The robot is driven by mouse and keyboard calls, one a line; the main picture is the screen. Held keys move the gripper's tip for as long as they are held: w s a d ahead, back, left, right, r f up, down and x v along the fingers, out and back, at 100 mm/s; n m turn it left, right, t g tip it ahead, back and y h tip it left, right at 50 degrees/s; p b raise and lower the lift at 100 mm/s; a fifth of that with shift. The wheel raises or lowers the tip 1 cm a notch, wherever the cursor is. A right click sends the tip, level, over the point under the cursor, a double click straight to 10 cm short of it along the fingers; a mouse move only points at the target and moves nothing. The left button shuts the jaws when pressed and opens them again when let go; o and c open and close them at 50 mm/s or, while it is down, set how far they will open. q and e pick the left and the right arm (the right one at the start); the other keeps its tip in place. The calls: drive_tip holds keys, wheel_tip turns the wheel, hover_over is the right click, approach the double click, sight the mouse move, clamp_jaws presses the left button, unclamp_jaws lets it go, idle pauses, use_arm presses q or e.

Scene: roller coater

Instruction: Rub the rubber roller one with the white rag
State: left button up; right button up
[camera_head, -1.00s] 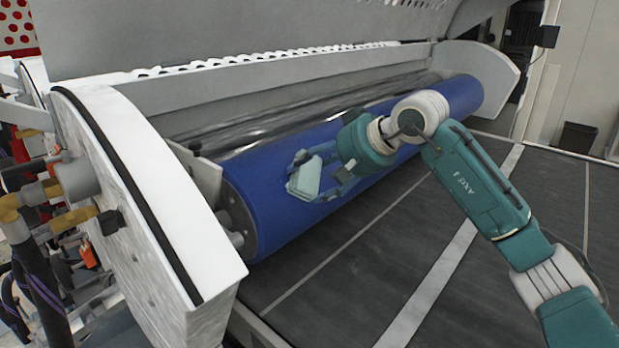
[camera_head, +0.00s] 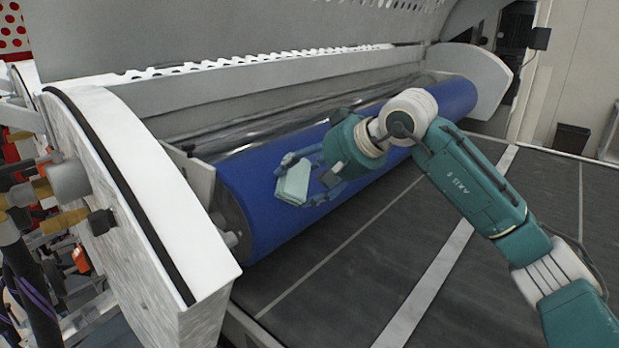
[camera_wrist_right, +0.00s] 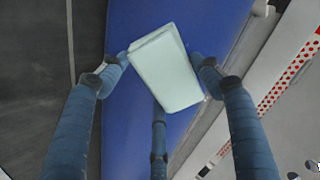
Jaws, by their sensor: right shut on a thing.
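The rubber roller (camera_head: 263,209) is a long blue cylinder lying across the machine in the head view; it also fills the middle of the right wrist view (camera_wrist_right: 190,25). My right gripper (camera_head: 299,183) is shut on the white rag (camera_head: 292,182), a pale, block-like folded cloth. In the right wrist view the rag (camera_wrist_right: 166,68) sits tilted between the fingers, in front of the roller. The rag is at the roller's near left part. I cannot tell for sure whether it touches the blue surface. My left gripper is not in view.
A white curved side panel (camera_head: 135,190) stands left of the roller, with another end panel (camera_head: 478,75) at the far right. A grey cover (camera_head: 240,35) rises behind. The dark conveyor belt (camera_head: 330,285) in front is clear. A dark bin (camera_head: 571,138) stands far right.

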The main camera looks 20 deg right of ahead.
sight(291, 185)
drive_tip(key=shift+s+a+b, duration=0.3)
drive_tip(key=shift+s+a, duration=0.2)
drive_tip(key=shift+a, duration=0.3)
drive_tip(key=shift+s+a+b, duration=0.25)
drive_tip(key=shift+s+a, duration=0.25)
drive_tip(key=shift+a, duration=0.25)
drive_tip(key=shift+v, duration=1)
drive_tip(key=shift+p+v, duration=0.4)
drive_tip(key=shift+v, duration=1.65)
drive_tip(key=v, duration=0.3)
drive_tip(key=shift+f, duration=0.1)
